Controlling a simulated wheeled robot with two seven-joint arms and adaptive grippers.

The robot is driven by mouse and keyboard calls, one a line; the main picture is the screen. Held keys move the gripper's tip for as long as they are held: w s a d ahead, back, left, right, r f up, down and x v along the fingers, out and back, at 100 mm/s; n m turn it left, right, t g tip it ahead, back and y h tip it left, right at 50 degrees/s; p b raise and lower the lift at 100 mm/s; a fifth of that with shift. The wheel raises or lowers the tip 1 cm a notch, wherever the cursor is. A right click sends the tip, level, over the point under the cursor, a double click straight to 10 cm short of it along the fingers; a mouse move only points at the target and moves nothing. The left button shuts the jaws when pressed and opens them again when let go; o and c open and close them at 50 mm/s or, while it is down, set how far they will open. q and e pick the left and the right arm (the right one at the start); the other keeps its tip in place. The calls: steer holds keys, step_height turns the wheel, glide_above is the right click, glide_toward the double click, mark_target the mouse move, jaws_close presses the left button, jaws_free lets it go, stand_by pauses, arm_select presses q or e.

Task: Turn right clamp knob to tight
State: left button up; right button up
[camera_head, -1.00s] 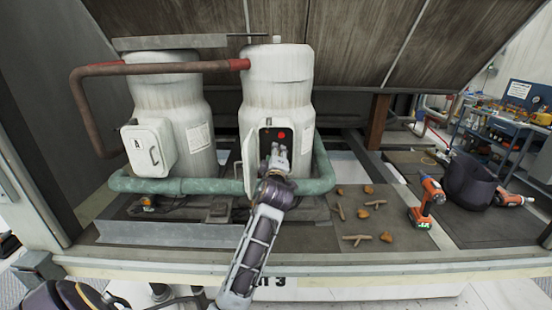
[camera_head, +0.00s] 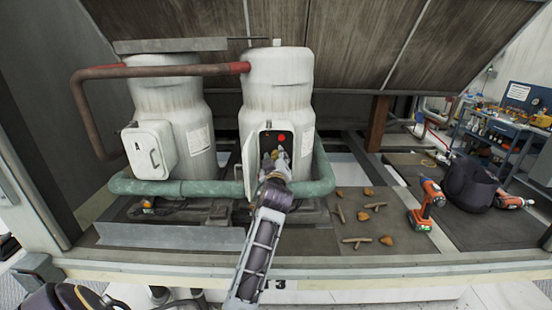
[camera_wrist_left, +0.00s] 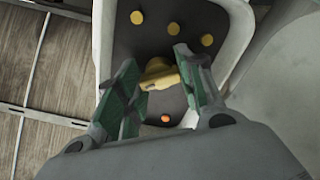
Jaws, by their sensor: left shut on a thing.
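The right white tank (camera_head: 277,85) has an open box on its front, its door (camera_head: 250,160) swung to the left. Inside the box is a dark panel (camera_wrist_left: 200,20) with a red round spot (camera_head: 281,138) near its top. In the left wrist view, a yellow clamp knob (camera_wrist_left: 160,76) sits on this panel. My left gripper (camera_head: 274,156) reaches into the box, its fingers on either side of the knob and closed on it. In the head view the fingers hide the knob. My right gripper is not in view.
A green pipe (camera_head: 200,187) runs low around both tanks. Twigs and brown lumps (camera_head: 373,206) lie to the right, with an orange drill (camera_head: 429,203) and a dark bucket (camera_head: 470,182) beyond.

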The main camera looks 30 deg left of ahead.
arm_select(q)
steer(key=m+p, duration=0.1)
steer(key=m, duration=0.2)
steer(key=shift+f+m, duration=0.15)
steer(key=shift+m, duration=0.25)
steer(key=shift+m+p, duration=0.55)
steer(key=shift+m, duration=0.95)
steer(key=o, duration=1)
steer(key=v, duration=0.7)
steer(key=shift+s+d, duration=0.15)
steer(key=shift+s, duration=0.05)
